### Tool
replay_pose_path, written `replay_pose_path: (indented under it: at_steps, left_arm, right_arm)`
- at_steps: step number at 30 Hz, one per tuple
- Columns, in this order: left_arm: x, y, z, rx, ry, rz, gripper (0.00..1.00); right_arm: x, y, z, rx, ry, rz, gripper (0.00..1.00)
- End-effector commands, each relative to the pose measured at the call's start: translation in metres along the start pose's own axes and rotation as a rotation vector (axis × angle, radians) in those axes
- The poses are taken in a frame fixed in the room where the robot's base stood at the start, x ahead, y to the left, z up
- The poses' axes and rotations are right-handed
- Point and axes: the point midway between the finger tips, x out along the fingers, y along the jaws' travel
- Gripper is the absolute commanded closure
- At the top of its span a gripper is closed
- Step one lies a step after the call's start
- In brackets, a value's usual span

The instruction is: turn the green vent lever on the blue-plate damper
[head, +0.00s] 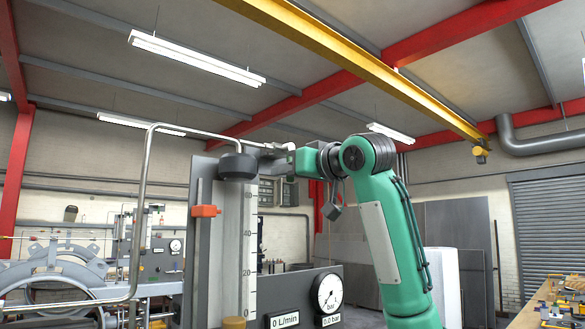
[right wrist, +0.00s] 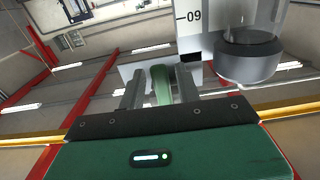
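My right gripper (head: 276,150) is raised beside the top of a grey column with a scale. In the right wrist view, its two grey fingers (right wrist: 160,92) stand apart, with a green bar-shaped piece (right wrist: 162,84), probably the vent lever, between them. A gap shows at the left finger; whether the right finger touches it I cannot tell. A pale plate lies behind the fingertips. No blue plate can be made out. In the head view the lever cannot be made out at the fingers. My left gripper is not in view.
A dark round cap (head: 238,166) tops the column, close to my right gripper; it also shows in the wrist view (right wrist: 246,56). A bent metal pipe (head: 145,185) runs over to the column top. An orange clamp (head: 205,211) and a dial gauge (head: 327,293) are lower down.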

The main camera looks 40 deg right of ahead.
Motion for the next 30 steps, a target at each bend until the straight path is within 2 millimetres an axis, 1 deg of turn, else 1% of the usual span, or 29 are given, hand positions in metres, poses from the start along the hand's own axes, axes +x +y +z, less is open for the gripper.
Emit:
replay_pose_path:
  at_steps: [11,25,30]
  left_arm:
    - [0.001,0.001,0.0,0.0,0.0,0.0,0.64]
    - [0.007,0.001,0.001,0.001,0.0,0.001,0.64]
    - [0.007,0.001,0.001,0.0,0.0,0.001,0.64]
  right_arm:
    - [-0.001,0.0,0.001,0.003,0.0,0.0,0.6]
    - [-0.018,0.0,0.001,0.004,0.0,0.0,0.6]
    - [-0.02,0.0,0.001,0.004,-0.001,0.0,0.6]
